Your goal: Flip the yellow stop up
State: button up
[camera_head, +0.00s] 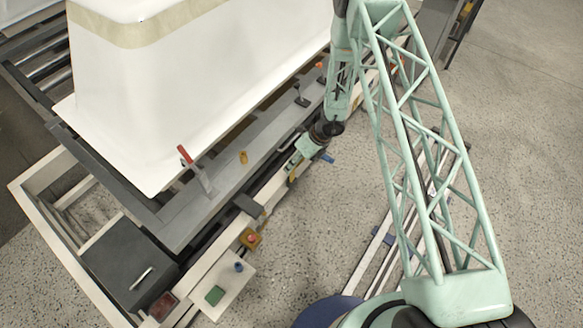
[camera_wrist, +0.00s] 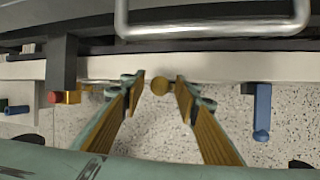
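A small round yellow piece (camera_wrist: 159,86), which looks like the yellow stop, shows between my fingers in the wrist view, at the edge of the pale rail. My gripper (camera_wrist: 159,84) is open, with a yellow-lined finger on either side of it. I cannot tell whether the fingers touch it. In the head view my gripper (camera_head: 294,172) is low beside the pale rail, and the piece cannot be made out clearly. Another small yellow part (camera_head: 243,157) stands on the grey beam, left of my gripper.
A blue handle (camera_wrist: 262,110) hangs from the rail to the right in the wrist view. An orange box with a red button (camera_wrist: 68,97) is to the left. A metal bar handle (camera_wrist: 210,28) crosses the top. A white tub shell (camera_head: 200,90) stands behind the beam.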

jog(key=v, duration=1)
dwell(0.6)
jog(key=shift+r, duration=0.2)
